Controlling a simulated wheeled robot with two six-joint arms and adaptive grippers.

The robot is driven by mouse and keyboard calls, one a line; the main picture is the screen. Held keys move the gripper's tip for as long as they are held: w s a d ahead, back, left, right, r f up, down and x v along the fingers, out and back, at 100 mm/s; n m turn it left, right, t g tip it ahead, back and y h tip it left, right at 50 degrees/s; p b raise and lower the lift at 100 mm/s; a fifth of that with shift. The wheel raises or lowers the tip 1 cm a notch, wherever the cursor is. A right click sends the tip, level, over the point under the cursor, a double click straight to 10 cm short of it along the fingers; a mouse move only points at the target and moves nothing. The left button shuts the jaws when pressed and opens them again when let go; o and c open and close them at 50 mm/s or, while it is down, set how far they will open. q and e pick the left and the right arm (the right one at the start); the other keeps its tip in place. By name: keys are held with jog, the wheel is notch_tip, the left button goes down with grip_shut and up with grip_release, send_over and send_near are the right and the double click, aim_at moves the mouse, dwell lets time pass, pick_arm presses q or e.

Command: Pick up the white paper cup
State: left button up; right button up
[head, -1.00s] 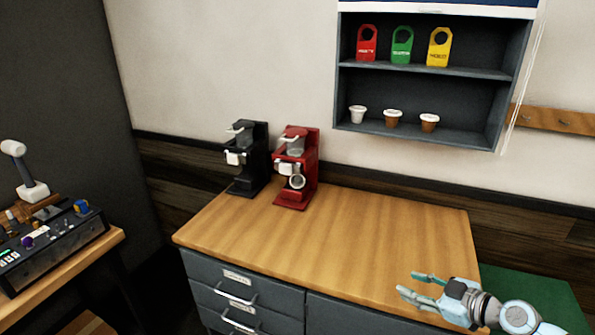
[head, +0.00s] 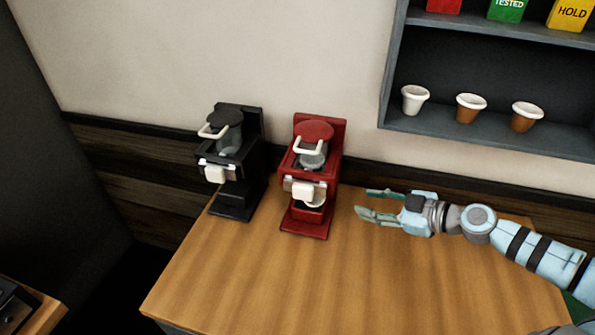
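A white cup (head: 415,100) stands upright on the lower level of the wall shelf, leftmost of three cups. Two brown cups with white rims, one in the middle (head: 469,109) and one on the right (head: 525,117), stand beside it. My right gripper (head: 366,202) is open and empty, over the wooden counter, below and to the left of the white cup and well apart from it. Its fingers point left toward the red brewer. My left gripper is not in view.
The red brewer (head: 318,150) and the black brewer (head: 251,160) stand at the back of the wooden counter (head: 300,285). The wall shelf (head: 460,52) holds red, green and yellow tags above the cups. The front of the counter is clear.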

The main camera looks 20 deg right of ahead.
jog(key=x, duration=0.4)
jog(key=p+x, duration=0.1)
jog(key=x, duration=0.3)
jog(key=r+x, duration=0.1)
jog(key=x, duration=0.4)
jog(key=shift+w+a+r, duration=0.1)
jog(key=shift+w, duration=0.15)
jog(key=shift+w+a, duration=0.1)
jog(key=shift+a, duration=0.05)
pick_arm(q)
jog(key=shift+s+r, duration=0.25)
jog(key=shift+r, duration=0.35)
pick_arm(e)
jog(key=shift+f, duration=0.2)
jog(key=c, duration=0.8)
